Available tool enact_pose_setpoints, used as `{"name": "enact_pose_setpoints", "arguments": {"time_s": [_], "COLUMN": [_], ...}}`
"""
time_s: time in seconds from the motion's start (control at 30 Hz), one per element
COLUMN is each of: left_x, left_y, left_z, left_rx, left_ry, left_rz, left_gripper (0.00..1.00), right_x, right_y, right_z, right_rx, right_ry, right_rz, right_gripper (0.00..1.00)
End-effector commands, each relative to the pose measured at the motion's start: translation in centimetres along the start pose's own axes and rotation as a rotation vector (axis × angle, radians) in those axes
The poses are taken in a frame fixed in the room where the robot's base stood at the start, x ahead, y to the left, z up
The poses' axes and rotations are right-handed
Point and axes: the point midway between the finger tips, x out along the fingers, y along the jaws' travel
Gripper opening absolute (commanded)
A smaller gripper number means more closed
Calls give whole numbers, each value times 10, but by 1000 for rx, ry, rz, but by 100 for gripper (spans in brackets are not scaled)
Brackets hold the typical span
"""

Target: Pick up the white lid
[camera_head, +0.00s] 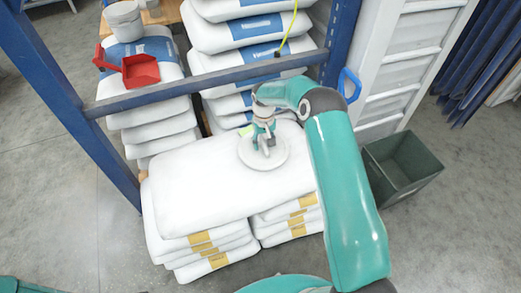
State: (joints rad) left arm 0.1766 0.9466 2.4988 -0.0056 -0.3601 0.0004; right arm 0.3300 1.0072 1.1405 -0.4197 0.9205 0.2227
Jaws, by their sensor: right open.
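The white lid (280,159) is a round disc lying on top of the near stack of white bags (195,190). My right gripper (266,150) points down over the lid's middle, with its fingers at or just above the centre. It is open. The gripper hides the middle of the lid, and I cannot tell whether the fingers touch it. My left gripper does not show.
A blue rack post (62,85) and a crossbar (215,78) stand behind and left of the bags. A red scoop (140,70) and a grey bucket (124,22) rest on the back left stack. A dark green bin (412,165) stands on the right.

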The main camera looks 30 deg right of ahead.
Motion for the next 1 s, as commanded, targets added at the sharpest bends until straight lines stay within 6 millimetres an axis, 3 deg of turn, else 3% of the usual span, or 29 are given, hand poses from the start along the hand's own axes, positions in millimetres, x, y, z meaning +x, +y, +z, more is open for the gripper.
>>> {"name": "enact_pose_setpoints", "arguments": {"time_s": [0.9, 1.0], "left_x": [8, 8], "left_y": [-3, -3], "left_z": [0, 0], "left_rx": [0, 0], "left_ry": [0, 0], "left_rz": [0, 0], "left_gripper": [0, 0], "right_x": [5, 5], "right_y": [-1, -1], "right_z": [0, 0], "right_rx": [-1, -1], "right_ry": [0, -1], "right_rz": [0, 0], "right_gripper": [46, 31]}}
